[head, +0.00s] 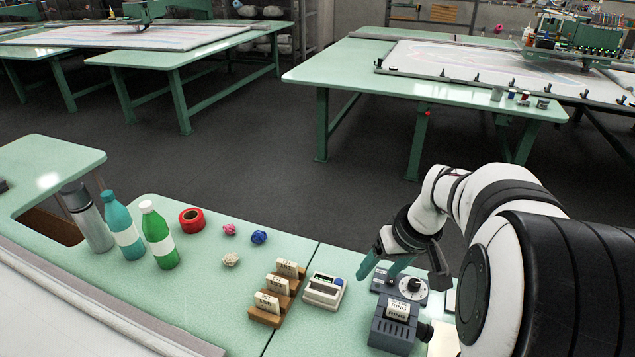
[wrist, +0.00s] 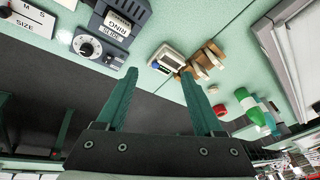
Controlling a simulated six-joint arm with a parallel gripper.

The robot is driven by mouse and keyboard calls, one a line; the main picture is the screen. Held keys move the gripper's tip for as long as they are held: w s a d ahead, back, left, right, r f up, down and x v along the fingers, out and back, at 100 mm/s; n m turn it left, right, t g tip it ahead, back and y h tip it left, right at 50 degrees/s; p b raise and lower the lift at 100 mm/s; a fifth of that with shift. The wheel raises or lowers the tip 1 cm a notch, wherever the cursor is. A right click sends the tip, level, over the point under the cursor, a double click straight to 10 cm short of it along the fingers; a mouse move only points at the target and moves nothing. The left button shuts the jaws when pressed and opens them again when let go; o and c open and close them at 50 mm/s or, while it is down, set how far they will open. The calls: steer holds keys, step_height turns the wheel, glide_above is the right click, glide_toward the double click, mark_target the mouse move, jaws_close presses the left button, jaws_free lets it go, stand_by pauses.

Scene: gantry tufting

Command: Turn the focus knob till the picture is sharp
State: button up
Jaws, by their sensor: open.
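A grey control box (head: 383,281) with a round dial and knob (head: 412,287) stands on the green table. In the wrist view, the black knob (wrist: 87,47) with its pale pointer sits on the box at upper left. Next to it is the blue-grey projector (head: 391,336), with a white label and a dark lens on its right side. My gripper (head: 378,273) is open and empty, above and to the left of the knob, apart from it. Its green fingers also show in the wrist view (wrist: 158,72). A pale sheet right of the lens is mostly hidden by my arm; its sharpness cannot be told.
A small display device (head: 324,291) and wooden holders with cards (head: 268,308) stand left of the projector. A red tape roll (head: 192,220), yarn balls, a green bottle (head: 158,236), a teal bottle and a grey flask stand further left.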

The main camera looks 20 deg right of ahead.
steer(key=n+t+h, duration=0.1)
steer(key=h, duration=0.1)
glide_toward(416, 283)
steer(key=x, duration=0.8)
steer(key=shift+w+f, duration=0.1)
steer(key=shift+f, duration=0.15)
jaws_close()
